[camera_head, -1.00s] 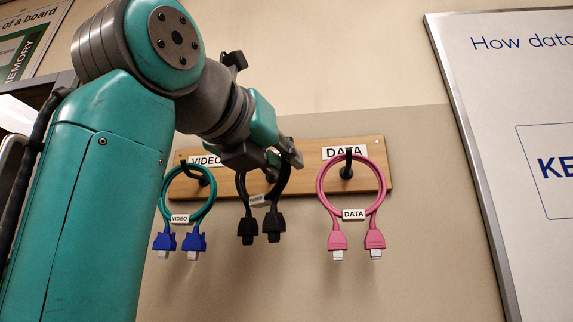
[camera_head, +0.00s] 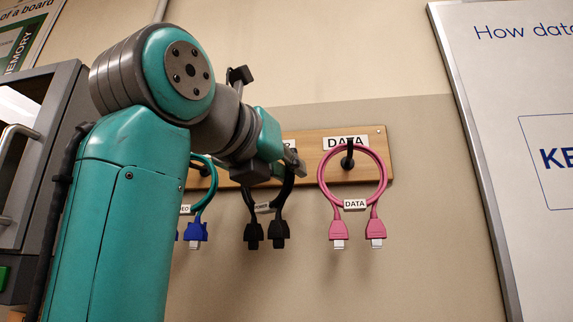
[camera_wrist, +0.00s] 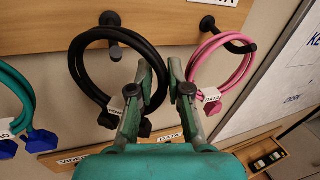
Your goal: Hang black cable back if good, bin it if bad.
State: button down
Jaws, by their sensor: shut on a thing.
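The black cable (camera_wrist: 80,65) is a coil with a white tag and dark plugs. My gripper (camera_wrist: 165,85) is shut on the right side of the coil. In the wrist view the top of the coil crosses the black middle peg (camera_wrist: 116,50); I cannot tell whether the peg bears it. In the head view its two black plugs (camera_head: 266,235) hang below my gripper (camera_head: 292,165), looking whole. My gripper and arm hide the upper coil and the middle peg there. The plugs are mostly hidden in the wrist view, so the cable's condition is unclear.
A pink DATA cable (camera_head: 322,185) hangs on the right peg, close to my gripper. A teal VIDEO cable (camera_head: 208,200) with blue plugs hangs left, partly behind my arm. The wooden board (camera_head: 379,175) holds the pegs. A grey cabinet (camera_head: 60,120) stands left; a whiteboard (camera_head: 490,110) stands right.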

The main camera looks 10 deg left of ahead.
dwell(0.4)
jog(key=c, duration=1)
grip_release()
jog(key=shift+c, duration=0.2)
jog(key=shift+s, duration=0.1)
jog(key=v, duration=1.1)
jog(key=shift+s+a, duration=0.15)
jog(key=shift+s, duration=0.25)
